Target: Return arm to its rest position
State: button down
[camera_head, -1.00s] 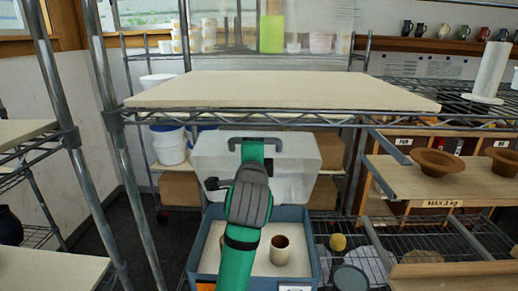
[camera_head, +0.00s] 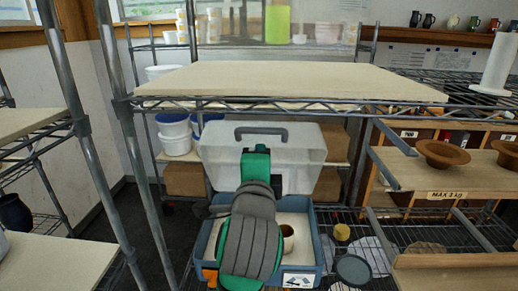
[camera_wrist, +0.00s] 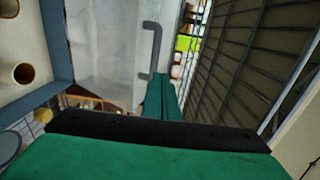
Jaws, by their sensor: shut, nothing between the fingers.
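My green arm rises from the bottom of the head view, with its grey padded part in front of the blue-grey bin (camera_head: 208,248). My gripper shows in the wrist view (camera_wrist: 162,82) as two green fingers side by side, shut and empty. In the head view its green end overlaps the front of a pale box with a dark handle (camera_head: 306,145); I cannot tell the gap between them. A brown-rimmed cup (camera_head: 288,240) stands in the bin, partly hidden by my arm.
A beige shelf board (camera_head: 290,80) on a wire rack spans above my arm. Metal posts (camera_head: 132,160) stand at left. At right are a wooden shelf (camera_head: 425,175) with a brown bowl (camera_head: 442,154) and a wire shelf with round discs. White buckets (camera_head: 174,133) stand behind.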

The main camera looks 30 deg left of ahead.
jog(key=w+d+f+n+h, duration=0.1)
jog(key=d+f+n, duration=0.15)
jog(key=f, duration=0.65)
jog(key=w+d+f+n+h, duration=0.15)
jog(key=d+f, duration=0.25)
jog(key=f, duration=0.4)
jog(key=s+d+f+n+h, duration=0.1)
jog(key=s+d+f+n, duration=0.15)
jog(key=d+f, duration=0.4)
jog(key=s+d+f+n+h, duration=0.1)
jog(key=s+d+f+n, duration=0.2)
jog(key=f, duration=0.7)
jog(key=s+d+f+n+h, duration=0.1)
jog(key=s+d+f, duration=0.3)
jog(key=s+f, duration=0.25)
jog(key=s+d+f+n, duration=0.1)
jog(key=s+d+f, duration=0.2)
jog(key=s+f, duration=0.35)
jog(key=s+d+n+h, duration=0.1)
jog(key=s+d+h, duration=0.1)
jog(key=s, duration=1.8)
jog(key=shift+d+g, duration=0.4)
jog(key=shift+d, duration=0.05)
jog(key=shift+f+n, duration=0.1)
jog(key=shift+n, duration=0.15)
dwell(0.7)
